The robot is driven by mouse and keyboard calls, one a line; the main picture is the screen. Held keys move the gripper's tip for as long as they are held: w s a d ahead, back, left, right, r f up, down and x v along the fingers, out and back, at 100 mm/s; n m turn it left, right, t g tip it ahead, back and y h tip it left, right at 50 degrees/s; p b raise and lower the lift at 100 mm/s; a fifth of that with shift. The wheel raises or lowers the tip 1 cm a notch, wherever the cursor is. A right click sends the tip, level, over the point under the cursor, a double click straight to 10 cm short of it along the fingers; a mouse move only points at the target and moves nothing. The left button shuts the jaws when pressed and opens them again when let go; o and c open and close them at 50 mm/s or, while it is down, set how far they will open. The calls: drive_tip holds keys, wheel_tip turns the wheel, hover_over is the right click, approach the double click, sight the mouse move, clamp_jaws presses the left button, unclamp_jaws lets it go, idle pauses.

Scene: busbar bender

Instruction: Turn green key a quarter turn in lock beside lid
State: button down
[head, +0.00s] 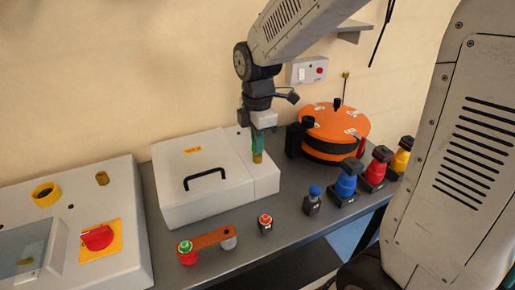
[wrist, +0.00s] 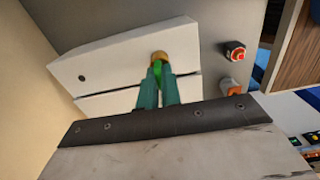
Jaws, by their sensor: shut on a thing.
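My gripper (head: 263,143), with teal fingers, points down over the white block (head: 264,184) to the right of the white lid (head: 182,205) with its black handle. The fingers are shut on the green key (wrist: 158,72), mostly hidden between them. A brass-coloured round piece (wrist: 159,57), apparently the lock, is right at the key's end in the wrist view. It also shows under the fingertips in the head view (head: 257,157). I cannot tell how deep the key sits or how far it is turned.
An orange-topped round drum (head: 337,122) stands behind on the right. Blue, red and yellow connectors (head: 346,183) line the right edge. A red-topped button (head: 265,221) and an orange bar (head: 211,237) are in front. A panel with a red knob (head: 97,237) stands left.

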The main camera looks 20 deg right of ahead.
drive_tip(key=m, duration=0.5)
drive_tip(key=shift+m, duration=0.3)
drive_tip(key=m, duration=0.4)
drive_tip(key=shift+m, duration=0.8)
drive_tip(key=m, duration=0.3)
drive_tip(key=shift+m, duration=1.4)
